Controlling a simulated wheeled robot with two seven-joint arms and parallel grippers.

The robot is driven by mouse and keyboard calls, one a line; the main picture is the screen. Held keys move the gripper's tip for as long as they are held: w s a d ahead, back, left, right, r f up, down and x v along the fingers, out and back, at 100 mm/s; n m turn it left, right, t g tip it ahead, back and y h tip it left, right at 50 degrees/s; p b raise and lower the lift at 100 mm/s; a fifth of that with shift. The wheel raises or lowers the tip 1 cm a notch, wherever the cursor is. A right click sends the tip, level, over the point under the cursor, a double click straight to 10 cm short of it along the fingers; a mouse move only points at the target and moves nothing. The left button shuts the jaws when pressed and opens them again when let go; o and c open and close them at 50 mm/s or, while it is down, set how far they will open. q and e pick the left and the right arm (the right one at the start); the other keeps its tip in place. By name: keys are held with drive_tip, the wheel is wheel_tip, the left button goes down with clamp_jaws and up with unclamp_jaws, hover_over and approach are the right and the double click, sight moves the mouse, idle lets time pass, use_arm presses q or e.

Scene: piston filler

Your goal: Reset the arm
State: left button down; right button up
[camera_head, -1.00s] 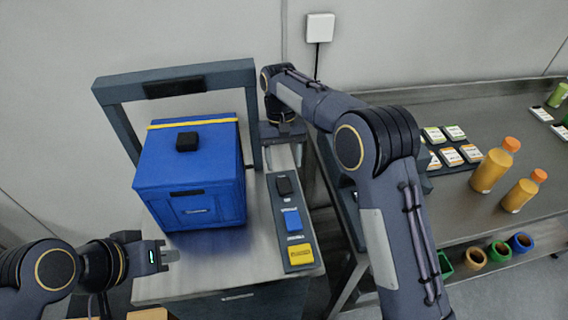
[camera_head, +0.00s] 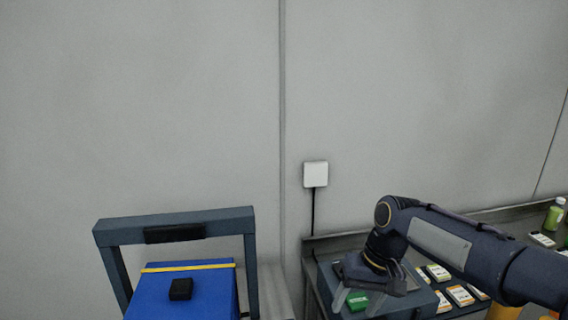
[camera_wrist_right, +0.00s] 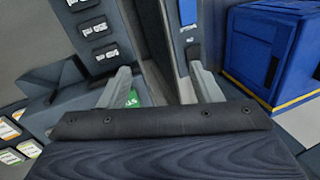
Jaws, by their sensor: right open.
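My right gripper (camera_head: 357,304) points down in the head view, above a dark grey box (camera_head: 418,306) on the right-hand bench. Its fingers are spread with nothing between them. In the wrist view the open fingers of my right gripper (camera_wrist_right: 158,78) show on either side of a gap. A green button (camera_head: 358,300) shows between and behind the fingers; in the wrist view the green button (camera_wrist_right: 132,98) is partly hidden by the left finger. I cannot tell whether the gripper touches the box. My left gripper is not in view.
A blue box (camera_head: 205,290) with a yellow band stands under a dark frame (camera_head: 215,222) at left. Several white cards (camera_head: 460,296) and a green bottle (camera_head: 554,214) are on the bench at right. A white wall box (camera_head: 315,174) hangs behind; the wall above is clear.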

drive_tip(key=s+d+r+m+t+y, duration=0.1)
drive_tip(key=s+d, duration=0.2)
drive_tip(key=s, duration=0.3)
drive_tip(key=s+d+r+t, duration=0.1)
drive_tip(key=s+d+t, duration=0.15)
drive_tip(key=s, duration=0.25)
drive_tip(key=s+f+m+t, duration=0.1)
drive_tip(key=s+f, duration=0.4)
drive_tip(key=s, duration=0.6)
drive_tip(key=shift+d+t, duration=0.3)
drive_tip(key=shift+t, duration=0.45)
